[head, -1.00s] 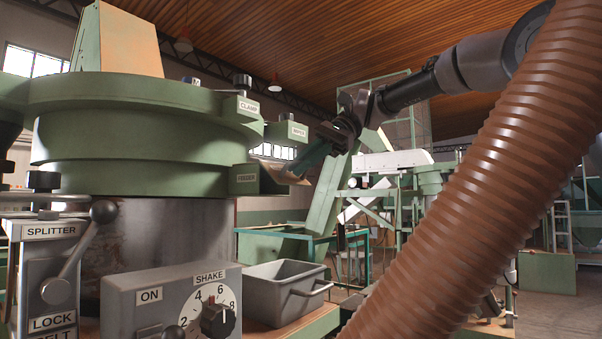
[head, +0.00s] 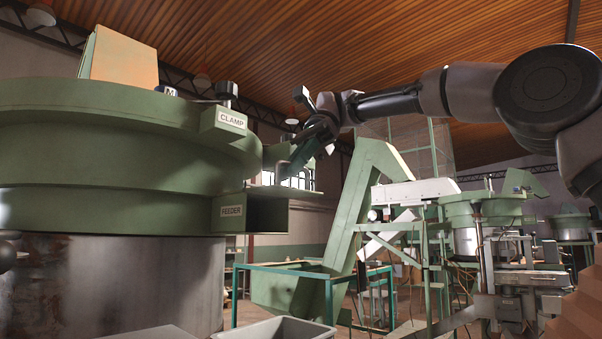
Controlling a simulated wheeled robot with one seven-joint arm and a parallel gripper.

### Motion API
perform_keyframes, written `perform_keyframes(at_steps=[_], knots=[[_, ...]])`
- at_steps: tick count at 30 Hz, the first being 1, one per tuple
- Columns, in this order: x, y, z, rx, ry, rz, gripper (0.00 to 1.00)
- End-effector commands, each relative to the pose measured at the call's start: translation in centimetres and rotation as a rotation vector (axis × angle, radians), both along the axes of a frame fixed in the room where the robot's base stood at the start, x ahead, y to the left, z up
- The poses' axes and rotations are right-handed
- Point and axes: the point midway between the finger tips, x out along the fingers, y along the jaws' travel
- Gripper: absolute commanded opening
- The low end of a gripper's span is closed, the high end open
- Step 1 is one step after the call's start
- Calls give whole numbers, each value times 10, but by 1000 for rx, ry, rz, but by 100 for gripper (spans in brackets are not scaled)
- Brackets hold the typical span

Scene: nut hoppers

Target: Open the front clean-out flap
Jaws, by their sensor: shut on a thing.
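The green feeder box (head: 231,212) juts from the lower rim of the round green hopper bowl (head: 110,160) and carries a FEEDER label. Its mouth (head: 266,215) shows dark and open inside. A thin plate, seemingly the clean-out flap (head: 277,191), stands out almost level along the top of that mouth, seen nearly edge-on. My gripper (head: 296,168) reaches down from the upper right and is shut at the plate's outer part. The exact contact is small and partly hidden by the fingers.
A CLAMP block (head: 230,120) with a black knob sits on the rim above, left of my gripper. A grey bin (head: 275,329) stands below. A green inclined conveyor (head: 352,215) and a teal-framed trough rise behind. The space right of the feeder mouth is clear.

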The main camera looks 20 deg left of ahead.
Motion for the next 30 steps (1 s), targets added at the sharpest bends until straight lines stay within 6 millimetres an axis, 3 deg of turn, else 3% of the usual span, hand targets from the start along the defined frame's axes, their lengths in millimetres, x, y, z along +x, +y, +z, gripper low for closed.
perform_keyframes(at_steps=[16, 17, 18, 19, 30], knots=[[-4, 1, 1, -22, 10, 1, 0], [-4, 1, 1, -22, 10, 1, 24], [-4, 1, 1, -22, 10, 1, 39], [-4, 1, 1, -21, 10, 1, 42], [-4, 1, 1, -22, 9, 1, 42]])
